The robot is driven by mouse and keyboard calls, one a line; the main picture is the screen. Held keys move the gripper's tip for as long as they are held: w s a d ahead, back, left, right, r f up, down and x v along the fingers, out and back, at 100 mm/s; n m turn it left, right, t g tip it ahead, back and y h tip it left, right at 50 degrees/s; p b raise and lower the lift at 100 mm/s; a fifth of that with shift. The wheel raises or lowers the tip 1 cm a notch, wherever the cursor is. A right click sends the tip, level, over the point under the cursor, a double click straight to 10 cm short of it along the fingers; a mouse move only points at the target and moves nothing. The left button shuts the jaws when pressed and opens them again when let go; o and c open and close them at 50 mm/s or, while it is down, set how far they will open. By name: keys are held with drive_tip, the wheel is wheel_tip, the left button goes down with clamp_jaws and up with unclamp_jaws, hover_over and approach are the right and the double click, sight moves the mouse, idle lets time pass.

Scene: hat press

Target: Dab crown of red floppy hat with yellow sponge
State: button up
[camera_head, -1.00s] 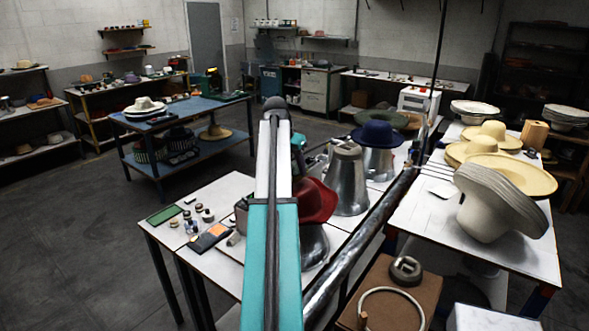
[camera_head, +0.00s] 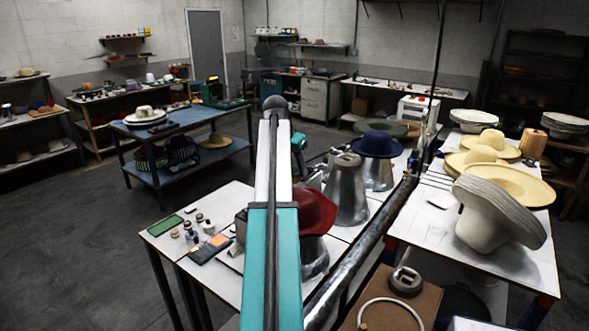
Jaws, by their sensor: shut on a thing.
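The red floppy hat (camera_head: 316,213) sits on a metal hat block (camera_head: 314,256) on the near white worktable, just right of my arm. My teal and white arm hides the left part of the hat and its crown is only partly visible. My gripper does not show, so I cannot see its jaws or how far they are from the hat. I cannot make out a yellow sponge anywhere; it may be hidden behind my arm.
Small jars (camera_head: 198,222), a green mat (camera_head: 165,225) and a dark flat case (camera_head: 208,250) lie left of my arm. Behind the red hat stand a bare metal block (camera_head: 347,195) and a blue hat (camera_head: 377,143). Stacked pale hats (camera_head: 490,215) occupy the right table.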

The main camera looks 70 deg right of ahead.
sight(294, 196)
drive_tip(key=shift+f, duration=0.2)
drive_tip(key=shift+f+b, duration=0.5)
drive_tip(key=shift+f, duration=0.6)
drive_tip(key=shift+f+b, duration=0.65)
drive_tip(key=shift+f, duration=1.1)
drive_tip(key=shift+f, duration=0.5)
idle(1.1)
drive_tip(key=shift+r+p, duration=1.55)
drive_tip(key=shift+r, duration=2)
